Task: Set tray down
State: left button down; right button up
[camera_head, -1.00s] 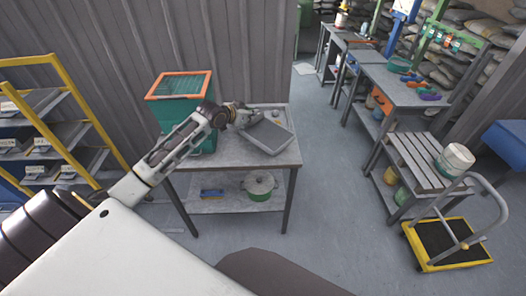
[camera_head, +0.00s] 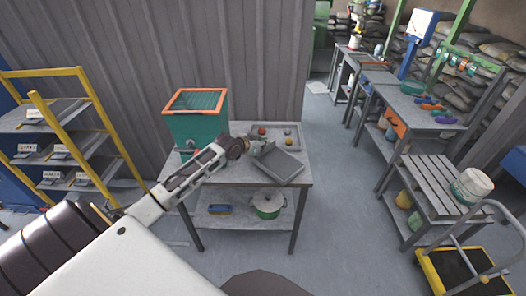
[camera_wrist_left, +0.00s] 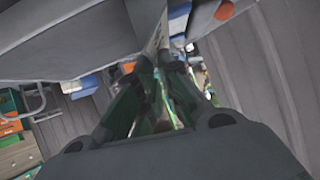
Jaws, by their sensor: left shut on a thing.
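My left gripper (camera_head: 256,148) is shut on the left edge of a flat grey tray (camera_head: 281,169). The tray is over the right front part of the grey table (camera_head: 232,176). I cannot tell whether it rests on the tabletop or hangs just above it. In the left wrist view the dark gripper fingers (camera_wrist_left: 155,90) show close up, with a large grey surface at upper left that may be the tray's. My right gripper is not in view.
Behind the held tray lies a second shallow tray (camera_head: 268,150) with small coloured balls. A teal bin with an orange rim (camera_head: 197,120) stands at the table's left. A green pot (camera_head: 268,205) sits on the lower shelf. A yellow-framed rack (camera_head: 62,135) stands left.

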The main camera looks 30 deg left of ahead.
aim_at(263, 152)
pick_arm(q)
jog(key=shift+f, duration=1.8)
jog(key=c, duration=1.6)
grip_release()
jog(key=shift+f, duration=0.1)
jog(key=shift+o, duration=0.2)
jog(key=shift+s, duration=0.1)
jog(key=v, duration=1.2)
jog(key=shift+a, duration=0.1)
